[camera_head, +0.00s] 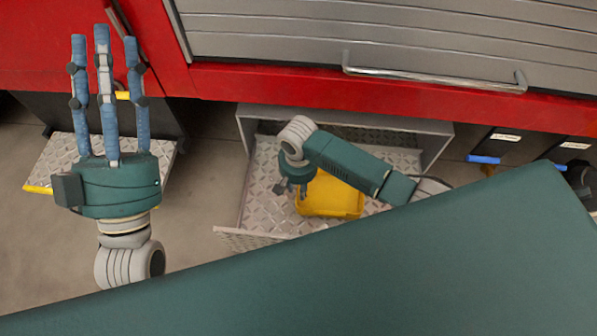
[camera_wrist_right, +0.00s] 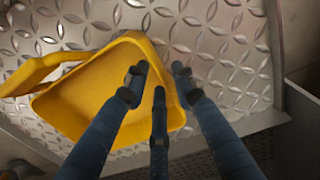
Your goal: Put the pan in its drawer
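The yellow pan (camera_head: 332,196) lies in the open drawer (camera_head: 262,190), on its diamond-plate metal floor. In the right wrist view the pan (camera_wrist_right: 95,95) shows its handle (camera_wrist_right: 30,72) toward the left. My right gripper (camera_head: 292,187) is over the drawer at the pan's left side in the head view. In the wrist view its three fingers (camera_wrist_right: 160,80) are apart over the pan's rim, with nothing visibly gripped; whether they touch it I cannot tell. My left gripper (camera_head: 107,60) is open and empty, fingers extended, off to the left.
A red cabinet with a grey shutter and metal handle (camera_head: 435,78) stands behind. Another diamond-plate surface with a yellow edge (camera_head: 70,165) is at the left. Dark bins with blue tabs (camera_head: 484,160) are at the right. Grey floor (camera_head: 195,190) is clear between the left surface and drawer.

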